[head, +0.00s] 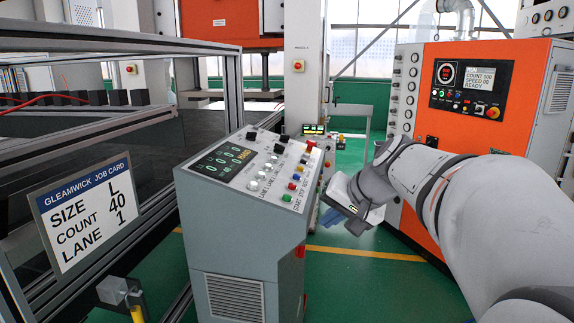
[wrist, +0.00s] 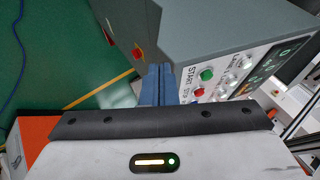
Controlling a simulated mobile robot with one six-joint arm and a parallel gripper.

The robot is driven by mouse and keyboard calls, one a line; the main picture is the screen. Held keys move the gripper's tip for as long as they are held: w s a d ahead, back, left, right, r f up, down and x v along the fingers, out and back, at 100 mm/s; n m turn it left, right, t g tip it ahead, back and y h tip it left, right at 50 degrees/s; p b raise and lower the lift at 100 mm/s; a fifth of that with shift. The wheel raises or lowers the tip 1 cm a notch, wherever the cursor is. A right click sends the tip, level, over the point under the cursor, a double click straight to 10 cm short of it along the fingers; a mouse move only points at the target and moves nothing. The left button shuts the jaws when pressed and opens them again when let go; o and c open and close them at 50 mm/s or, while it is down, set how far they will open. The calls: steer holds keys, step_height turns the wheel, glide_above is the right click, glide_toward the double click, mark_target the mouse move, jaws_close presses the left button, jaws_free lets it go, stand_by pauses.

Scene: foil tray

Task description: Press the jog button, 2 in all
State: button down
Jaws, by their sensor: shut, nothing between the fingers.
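The grey control console (head: 243,230) stands in the middle of the head view, with a sloping button panel. A row along its right side holds a green button (head: 287,198), a red button (head: 291,187), a blue button (head: 296,177) and a yellow button (head: 299,168). START and STOP can be read beside this row; the jog label is too small to read surely. My gripper (head: 332,217) is shut and empty, to the right of the panel and apart from the buttons. In the wrist view its blue fingertips (wrist: 156,70) show beside the green START button (wrist: 207,75).
A job card (head: 83,212) at left reads size L, count 40, lane 1. A metal frame (head: 100,45) stands behind it. An orange machine (head: 480,125) at right shows count 000, speed 00, READY. Green floor (head: 350,285) lies open right of the console.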

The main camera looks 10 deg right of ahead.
steer(key=s+a+f+n+g+h, duration=0.2)
steer(key=s+f, duration=0.5)
steer(key=s, duration=0.2)
steer(key=s+a+f+n+g+h, duration=0.1)
steer(key=s+a+f+n+g, duration=0.1)
steer(key=s+f, duration=0.6)
steer(key=shift+s+a+n+h, duration=0.4)
steer(key=shift+s+a+n, duration=0.25)
steer(key=shift+s+n, duration=0.2)
steer(key=shift+a, duration=0.1)
